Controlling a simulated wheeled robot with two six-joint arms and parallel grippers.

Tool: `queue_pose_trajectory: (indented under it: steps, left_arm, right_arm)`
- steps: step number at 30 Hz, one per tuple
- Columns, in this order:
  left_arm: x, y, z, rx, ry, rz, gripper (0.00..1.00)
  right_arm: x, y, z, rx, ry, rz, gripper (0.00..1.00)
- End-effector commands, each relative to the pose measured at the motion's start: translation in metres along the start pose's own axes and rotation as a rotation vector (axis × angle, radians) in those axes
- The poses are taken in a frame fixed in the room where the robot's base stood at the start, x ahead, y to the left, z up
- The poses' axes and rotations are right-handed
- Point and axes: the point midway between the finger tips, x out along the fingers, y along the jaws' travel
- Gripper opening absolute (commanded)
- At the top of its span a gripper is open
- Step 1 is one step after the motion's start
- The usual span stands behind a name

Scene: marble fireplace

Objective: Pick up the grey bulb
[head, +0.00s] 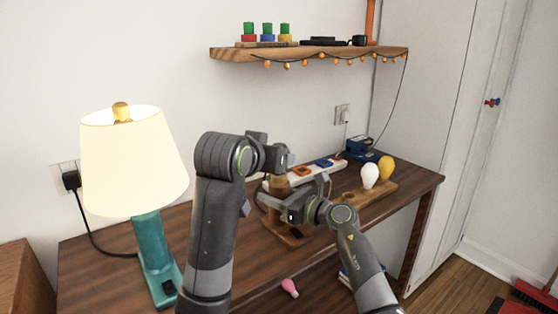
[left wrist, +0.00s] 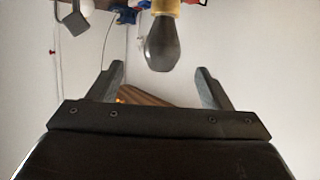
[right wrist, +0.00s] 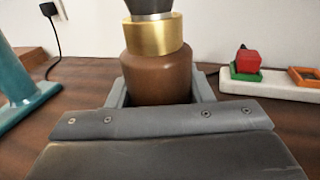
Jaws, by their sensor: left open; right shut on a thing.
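The grey bulb (left wrist: 162,45) has a brass collar and shows just past my left fingertips in the left wrist view. My left gripper (left wrist: 160,80) is open, with its fingers apart and the bulb not between their grip. My right gripper (right wrist: 160,88) is shut on a brown wooden holder (right wrist: 158,72). In the right wrist view the holder stands upright under the brass collar (right wrist: 153,34), with the bulb's dark lower part (right wrist: 149,5) above it. In the head view the holder (head: 279,186) shows by my right gripper (head: 277,198); the bulb is largely hidden there by my left gripper.
A lit lamp (head: 133,160) with a teal base stands at the left of the wooden desk (head: 110,262). A white bulb (head: 370,175) and a yellow bulb (head: 386,168) stand on a board at right. A white block board (head: 335,163) lies behind. A shelf (head: 310,52) hangs above.

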Motion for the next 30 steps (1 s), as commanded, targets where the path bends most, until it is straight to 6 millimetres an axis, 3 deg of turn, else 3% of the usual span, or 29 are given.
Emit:
queue_pose_trajectory:
  steps: [6, 17, 24, 30]
  left_arm:
    - [0.035, -0.001, 0.001, -0.001, -0.004, -0.001, 0.72]
    - [0.058, -0.002, 0.001, -0.001, -0.004, -0.002, 0.72]
    - [0.088, -0.004, 0.004, 0.0, -0.005, -0.002, 0.72]
    - [0.101, -0.004, 0.004, 0.0, -0.003, -0.001, 0.72]
  right_arm:
    - [0.0, 0.0, 0.0, -0.001, 0.001, 0.0, 0.07]
    - [0.0, 0.0, 0.0, -0.001, 0.0, 0.0, 0.07]
    - [0.0, 0.0, 0.0, -0.001, 0.0, 0.0, 0.07]
    - [0.0, 0.0, 0.0, -0.001, 0.0, 0.0, 0.07]
